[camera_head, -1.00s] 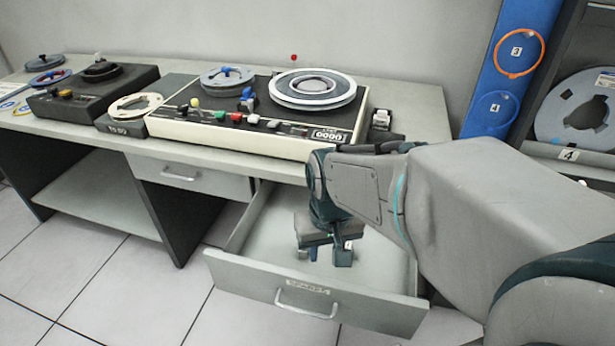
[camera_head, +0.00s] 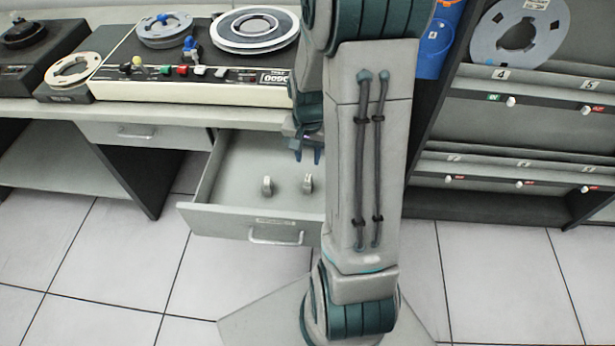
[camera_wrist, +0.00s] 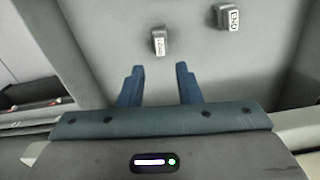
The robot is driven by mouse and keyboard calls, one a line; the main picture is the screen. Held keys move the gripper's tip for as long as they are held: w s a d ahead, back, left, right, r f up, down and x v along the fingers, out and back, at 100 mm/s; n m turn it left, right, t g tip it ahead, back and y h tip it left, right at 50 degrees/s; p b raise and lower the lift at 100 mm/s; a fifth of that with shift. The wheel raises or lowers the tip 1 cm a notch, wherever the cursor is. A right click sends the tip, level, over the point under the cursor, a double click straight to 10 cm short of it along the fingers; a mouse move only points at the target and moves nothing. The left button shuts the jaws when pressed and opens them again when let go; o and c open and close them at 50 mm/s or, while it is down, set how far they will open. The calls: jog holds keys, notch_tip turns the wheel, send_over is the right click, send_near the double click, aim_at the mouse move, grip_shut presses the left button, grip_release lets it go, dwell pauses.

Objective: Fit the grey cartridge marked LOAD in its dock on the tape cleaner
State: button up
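Two small grey cartridges lie in the open drawer (camera_head: 228,192). One cartridge (camera_head: 267,186) is at the left and the other (camera_head: 307,183) at the right in the head view. In the wrist view one cartridge (camera_wrist: 159,42) lies ahead of the gap between my fingertips; its label is too blurred to read surely. The other cartridge (camera_wrist: 227,17), further right, has a label that looks like END. My gripper (camera_wrist: 158,72) is open and empty, apart from both. In the head view my blue fingers (camera_head: 307,155) hang over the drawer. I cannot tell which machine is the tape cleaner.
A large tape deck (camera_head: 200,90) with reels stands on the desk, with a small reel unit (camera_head: 72,78) to its left. A closed drawer (camera_head: 140,134) adjoins the open one. A reel shelf (camera_head: 520,105) stands right. The drawer walls surround the cartridges.

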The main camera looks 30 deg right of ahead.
aim_at(308, 178)
jog(key=shift+f+b, duration=3.15)
jog(key=shift+f, duration=1.2)
grip_shut()
jog(key=shift+r, duration=0.1)
jog(key=shift+r, duration=0.1)
jog(key=shift+r+p, duration=2.35)
jog(key=shift+r, duration=0.5)
notch_tip(308, 178, up, 7)
jog(key=p, duration=0.5)
